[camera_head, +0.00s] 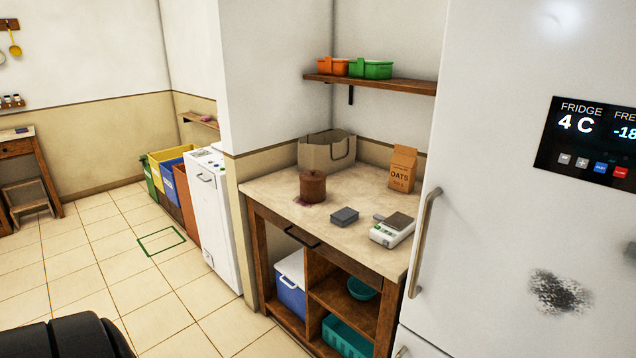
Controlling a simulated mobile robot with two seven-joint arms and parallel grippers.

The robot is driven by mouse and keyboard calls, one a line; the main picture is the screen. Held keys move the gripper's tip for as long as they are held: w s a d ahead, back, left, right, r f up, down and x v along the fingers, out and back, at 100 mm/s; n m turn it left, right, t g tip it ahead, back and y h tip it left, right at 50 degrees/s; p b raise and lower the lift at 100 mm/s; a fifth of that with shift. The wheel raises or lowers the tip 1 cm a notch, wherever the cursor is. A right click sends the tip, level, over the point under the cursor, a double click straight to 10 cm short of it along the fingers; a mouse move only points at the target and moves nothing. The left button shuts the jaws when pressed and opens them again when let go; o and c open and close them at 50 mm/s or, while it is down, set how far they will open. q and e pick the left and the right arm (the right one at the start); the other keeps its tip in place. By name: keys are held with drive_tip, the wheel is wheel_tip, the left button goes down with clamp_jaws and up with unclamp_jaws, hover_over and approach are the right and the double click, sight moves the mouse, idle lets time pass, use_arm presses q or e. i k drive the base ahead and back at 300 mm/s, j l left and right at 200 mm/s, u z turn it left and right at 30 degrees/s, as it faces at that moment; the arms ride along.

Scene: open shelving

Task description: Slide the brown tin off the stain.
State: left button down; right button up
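The brown tin (312,187) stands upright on the stone-coloured counter (270,194), toward its back left part. It is round with a lid and a small knob. A dark purple-red stain (302,202) shows at the tin's lower left edge; the rest of the stain is hidden under or behind the tin. Neither gripper is in view. A black rounded shape at the bottom left is likely part of my own body.
An oats bag (402,168), a grey box (344,216) and a scale (392,230) stand to the right. The counter's front left is clear. The fridge (500,200) borders the right side.

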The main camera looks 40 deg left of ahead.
sight(312, 193)
drive_tip(key=i+j, duration=0.1)
drive_tip(key=j, duration=0.35)
drive_tip(key=i+j, duration=0.1)
drive_tip(key=j, duration=0.3)
drive_tip(key=i+j, duration=0.1)
drive_tip(key=j, duration=0.75)
drive_tip(key=i+j, duration=0.15)
drive_tip(key=j, duration=0.3)
